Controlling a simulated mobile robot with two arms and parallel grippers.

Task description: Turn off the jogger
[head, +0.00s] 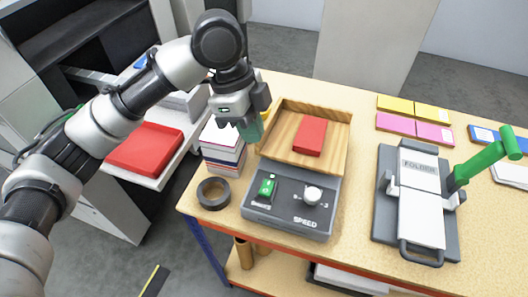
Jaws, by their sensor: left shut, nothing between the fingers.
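The jogger (288,215) is a grey machine on the wooden table, with a wooden tray (278,138) on top that holds a red stack (311,135). Its front panel has a green-lit rocker switch (267,186) at the left and a white knob (312,193) above the word SPEED at the right. My left gripper (250,132) points down over the tray's left edge, behind the switch and apart from it. It is shut and empty. My right gripper is out of view.
A folder machine (420,205) with a green lever is at the right. Yellow and pink pads (398,125) lie behind it. Bare table separates the two machines.

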